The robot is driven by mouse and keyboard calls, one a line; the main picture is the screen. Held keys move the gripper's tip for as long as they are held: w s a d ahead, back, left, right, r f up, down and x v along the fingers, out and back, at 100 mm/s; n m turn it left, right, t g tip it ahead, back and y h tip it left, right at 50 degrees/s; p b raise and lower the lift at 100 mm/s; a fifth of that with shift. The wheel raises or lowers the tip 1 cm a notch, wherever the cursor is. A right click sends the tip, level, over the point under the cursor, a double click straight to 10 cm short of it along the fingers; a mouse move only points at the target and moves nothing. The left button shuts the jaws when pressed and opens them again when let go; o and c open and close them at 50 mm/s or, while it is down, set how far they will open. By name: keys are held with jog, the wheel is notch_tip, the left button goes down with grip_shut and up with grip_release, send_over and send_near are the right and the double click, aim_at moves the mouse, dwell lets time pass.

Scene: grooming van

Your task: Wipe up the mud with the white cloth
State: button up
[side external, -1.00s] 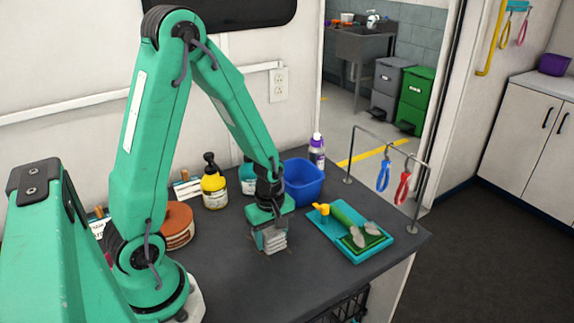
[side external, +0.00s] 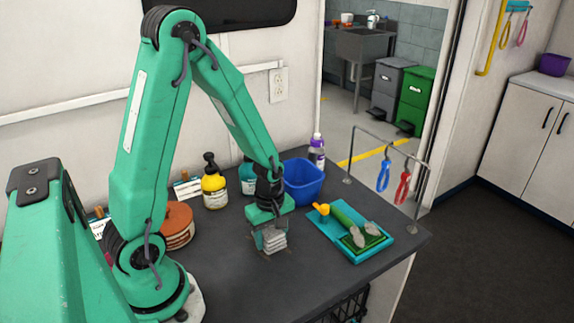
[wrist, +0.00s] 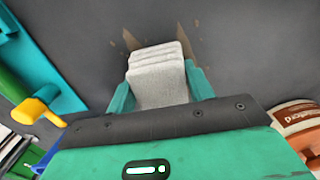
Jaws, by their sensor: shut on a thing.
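My gripper (side external: 270,234) is shut on the white cloth (side external: 274,242), a folded, layered pad. The gripper points down and the cloth is at the dark grey tabletop; I cannot tell how firmly it touches. In the wrist view the cloth (wrist: 158,75) sits between my two teal fingers (wrist: 160,90). Brown mud (wrist: 131,40) shows on the table just past the cloth's far edge, with another brown streak (wrist: 183,38) to its right. Any mud under the cloth is hidden. In the side view the mud is mostly hidden by the gripper and cloth.
A blue tub (side external: 303,184) stands just behind my gripper. A teal tray (side external: 388,251) with a green-handled tool lies to the right. A yellow pump bottle (side external: 214,188) and a brown tub (side external: 177,226) stand to the left. The table (side external: 300,285) is clear in front.

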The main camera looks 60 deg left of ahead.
aim_at(276, 261)
jog(key=shift+d, duration=3.1)
jog(key=shift+s, duration=0.8)
jog(key=shift+s+a, duration=0.15)
jog(key=shift+a, duration=4.85)
jog(key=shift+d, duration=4.65)
jog(key=shift+d+r, duration=0.2)
jog(key=shift+r, duration=0.4)
jog(key=shift+d+r, duration=0.15)
jog(key=shift+r, duration=3.35)
